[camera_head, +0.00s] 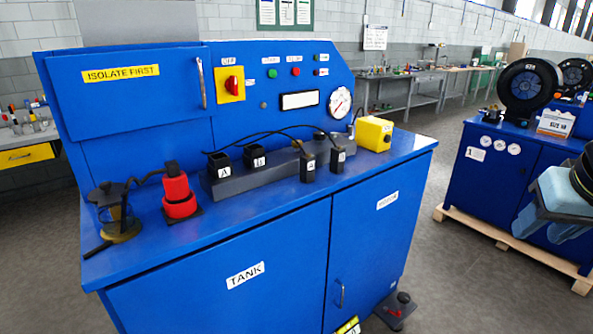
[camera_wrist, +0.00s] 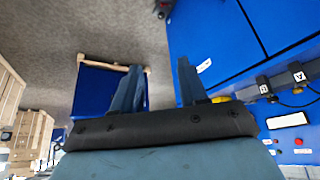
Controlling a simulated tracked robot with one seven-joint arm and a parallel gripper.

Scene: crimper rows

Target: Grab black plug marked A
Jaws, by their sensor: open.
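A red device (camera_head: 179,197) and a yellow box (camera_head: 374,134) stand on the cabinet top (camera_head: 410,148). Open floor separates this cabinet from another blue cabinet (camera_head: 500,170).

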